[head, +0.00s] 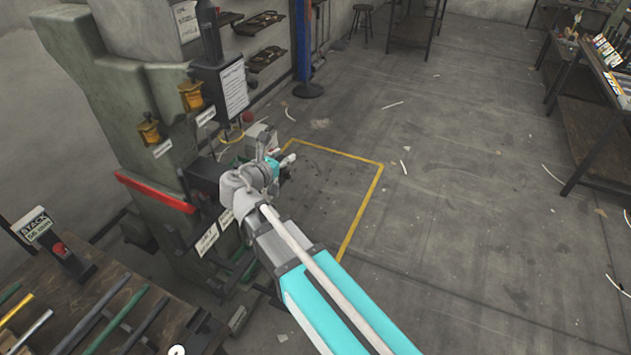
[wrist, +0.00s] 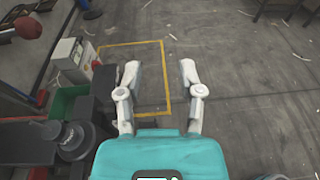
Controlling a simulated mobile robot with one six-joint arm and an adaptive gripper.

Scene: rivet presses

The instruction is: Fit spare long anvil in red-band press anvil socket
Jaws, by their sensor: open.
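The red-band press (head: 120,110) is the large grey-green machine at left, with a red band (head: 155,191) across its front. My gripper (wrist: 159,75) is open and empty in the wrist view, its two white fingers apart over the floor. In the head view my arm reaches to the right side of the press and its wrist hides part of the press front. A dark round stepped part (wrist: 68,138) sits left of my gripper in the wrist view; I cannot tell whether it is the anvil socket. Several rods (head: 115,320) lie on the bench; I cannot tell which thing is the spare long anvil.
The bench (head: 70,290) at lower left carries a STACK 56 mm sign (head: 38,226). A green bin (wrist: 66,100) and a pale box (wrist: 68,58) stand left of my gripper. A yellow floor line (head: 362,212) bounds clear floor. Shelving (head: 590,130) stands far right.

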